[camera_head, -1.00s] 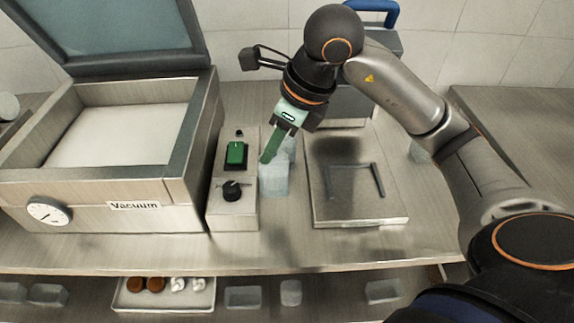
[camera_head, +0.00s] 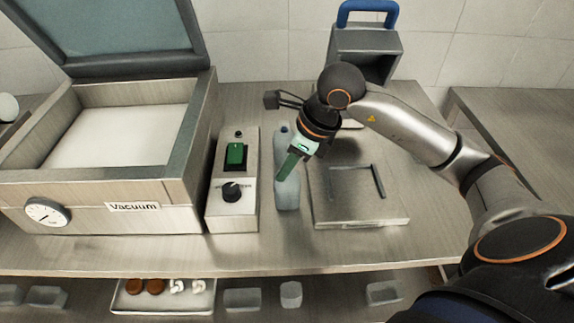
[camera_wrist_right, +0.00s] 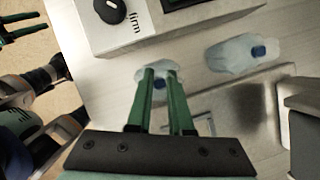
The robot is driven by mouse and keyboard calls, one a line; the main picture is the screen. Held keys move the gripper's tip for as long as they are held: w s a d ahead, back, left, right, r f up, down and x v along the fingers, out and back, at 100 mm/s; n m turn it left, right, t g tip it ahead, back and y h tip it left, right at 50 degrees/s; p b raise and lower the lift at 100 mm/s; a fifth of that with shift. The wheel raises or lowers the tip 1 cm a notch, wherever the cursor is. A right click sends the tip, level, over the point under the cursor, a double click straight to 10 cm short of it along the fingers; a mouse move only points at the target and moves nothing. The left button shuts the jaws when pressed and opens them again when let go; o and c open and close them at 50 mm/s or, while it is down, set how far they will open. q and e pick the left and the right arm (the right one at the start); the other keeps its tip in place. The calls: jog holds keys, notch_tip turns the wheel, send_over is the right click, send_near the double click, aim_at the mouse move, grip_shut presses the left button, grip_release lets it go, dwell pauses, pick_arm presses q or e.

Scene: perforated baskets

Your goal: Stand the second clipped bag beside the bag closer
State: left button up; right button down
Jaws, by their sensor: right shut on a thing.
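My right gripper (camera_head: 287,176) is shut on a pale translucent bag (camera_head: 287,196), which hangs upright under the green fingers, low at the table. I cannot tell whether its base touches. The wrist view shows this bag (camera_wrist_right: 142,75) with a blue clip between the fingers (camera_wrist_right: 160,84). The other bag (camera_head: 282,141), also blue-clipped, stands just behind; it shows apart to the right in the wrist view (camera_wrist_right: 232,56). The grey device with a blue handle (camera_head: 366,42), apparently the bag closer, stands at the back right. My left gripper (camera_wrist_right: 22,27) shows only at the wrist view's corner.
A control box (camera_head: 232,212) with knob and green switch stands just left of the held bag. A flat metal plate (camera_head: 360,214) lies right. The open vacuum machine (camera_head: 185,185) fills the left. A tray (camera_head: 205,299) and clear tubs sit on the shelf below.

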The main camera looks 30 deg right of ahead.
jog(key=c, duration=1.3)
grip_release()
jog(key=shift+f, duration=0.15)
jog(key=o, duration=0.5)
jog(key=shift+r, duration=0.25)
jog(key=v, duration=1.2)
jog(key=shift+p, duration=0.3)
